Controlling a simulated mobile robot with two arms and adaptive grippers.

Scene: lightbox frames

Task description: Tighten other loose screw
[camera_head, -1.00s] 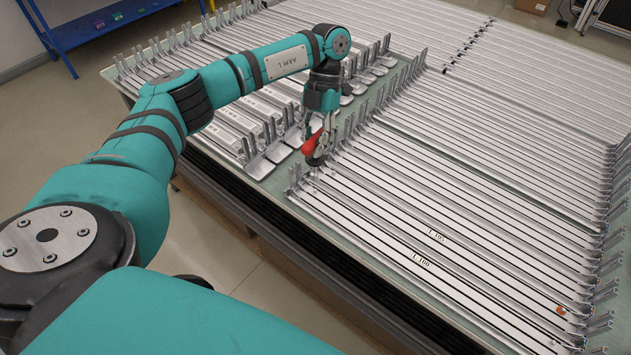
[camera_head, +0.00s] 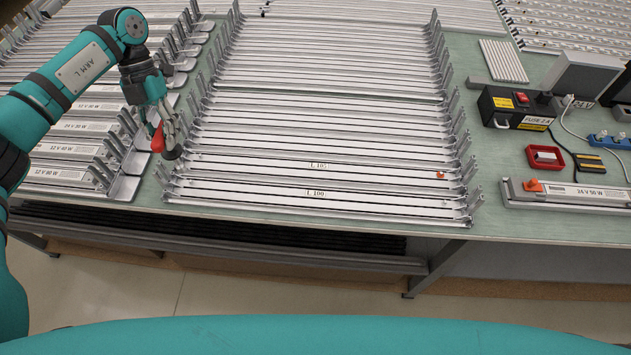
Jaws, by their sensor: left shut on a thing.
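My left gripper (camera_head: 168,122) is shut on a red-handled tool (camera_head: 158,138). The tool's lower end is dark and partly hidden by the fingers, so I cannot tell its exact kind. The gripper is at the left end of the front stack of long metal rails (camera_head: 320,144), next to their upright end brackets. I cannot tell whether the tool touches a rail. The rails labelled L 105 (camera_head: 318,165) and L 100 (camera_head: 315,193) lie at the front. Screws are too small to make out. My right gripper is not in view.
A small orange piece (camera_head: 440,175) sits at a front rail's right end. On the right are a black fuse box (camera_head: 516,107), a red tray (camera_head: 545,157) and a 24 V module (camera_head: 575,195) with an orange piece. Labelled driver units (camera_head: 70,152) lie left.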

